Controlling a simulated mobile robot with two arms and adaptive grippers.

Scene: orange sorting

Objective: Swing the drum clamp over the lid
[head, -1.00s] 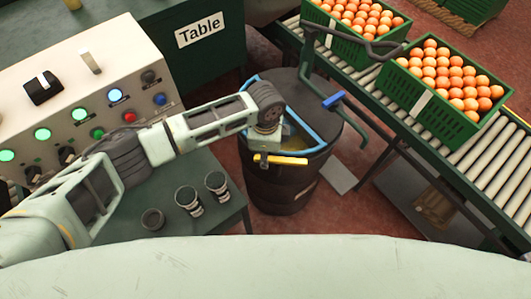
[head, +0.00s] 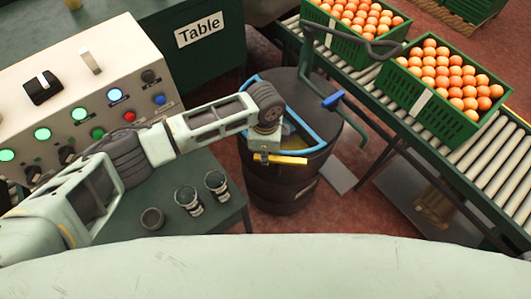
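A dark drum (head: 278,192) stands on the floor at the centre of the head view. Its dark lid (head: 300,88) covers the far right part of the top; a blue-rimmed opening (head: 252,80) shows at the left. My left gripper (head: 280,158) is at the drum's near left rim, with a yellow piece pointing right. My arm hides part of the opening. Whether its fingers are apart or touch anything is unclear. My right gripper is out of view.
A roller conveyor (head: 480,155) with green crates (head: 425,105) of oranges runs along the right. A control box (head: 80,85) with lit buttons and a low table (head: 225,205) with cups (head: 188,200) stand left. A dark curved pipe (head: 350,38) rises behind the lid.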

